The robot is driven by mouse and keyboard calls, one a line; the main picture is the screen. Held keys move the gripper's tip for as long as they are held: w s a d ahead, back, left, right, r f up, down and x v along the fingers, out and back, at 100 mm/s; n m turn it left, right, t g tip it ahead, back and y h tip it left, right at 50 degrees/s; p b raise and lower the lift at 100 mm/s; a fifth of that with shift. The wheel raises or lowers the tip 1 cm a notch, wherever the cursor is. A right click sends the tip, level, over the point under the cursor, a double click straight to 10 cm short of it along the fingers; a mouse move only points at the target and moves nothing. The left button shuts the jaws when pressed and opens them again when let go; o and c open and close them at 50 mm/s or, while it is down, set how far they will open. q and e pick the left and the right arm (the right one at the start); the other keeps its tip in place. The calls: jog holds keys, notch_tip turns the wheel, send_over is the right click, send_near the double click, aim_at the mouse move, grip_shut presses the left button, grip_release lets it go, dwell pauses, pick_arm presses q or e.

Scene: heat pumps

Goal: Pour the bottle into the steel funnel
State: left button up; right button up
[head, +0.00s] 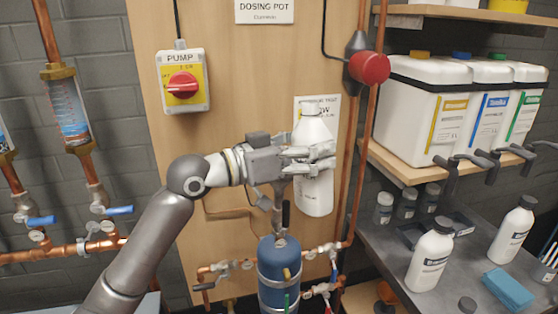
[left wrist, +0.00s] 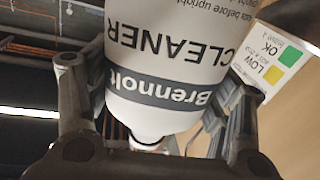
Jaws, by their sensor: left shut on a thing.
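My left gripper (head: 322,160) is shut around the middle of a white bottle (head: 315,196) and holds it in the air, nearly upright, in front of the wooden board. The bottle also fills the left wrist view (left wrist: 165,60), where its label, CLEANER and Brennolt, appears upside down. No dark cap shows on its neck. The blue dosing pot (head: 279,270) stands below and slightly left of the bottle. A narrow grey metal piece (head: 279,203) rises above the pot, partly behind my gripper; I cannot tell whether it is the steel funnel. My right gripper is out of view.
Copper pipes (head: 362,190) and valves surround the pot. A red horn-like device (head: 369,68) is right of the bottle. A shelf holds white canisters (head: 425,115) with taps. On the grey bench stand capped white bottles (head: 430,258), beside a blue cloth (head: 508,288) and a loose dark cap (head: 467,304).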

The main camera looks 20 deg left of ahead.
aim_at(312, 113)
pick_arm(q)
jog(key=shift+m, duration=0.5)
jog(key=r+p, duration=0.1)
jog(key=r, duration=0.1)
jog(key=r+p, duration=0.2)
jog(key=r, duration=0.1)
jog(key=shift+s+d+r, duration=0.1)
jog(key=shift+s+r, duration=0.1)
jog(key=shift+r+m+p, duration=0.3)
jog(key=shift+r+p, duration=0.45)
jog(key=shift+r, duration=0.15)
notch_tip(312, 113, up, 5)
jog(key=p, duration=0.4)
jog(key=shift+p, duration=0.3)
jog(key=shift+f, duration=0.1)
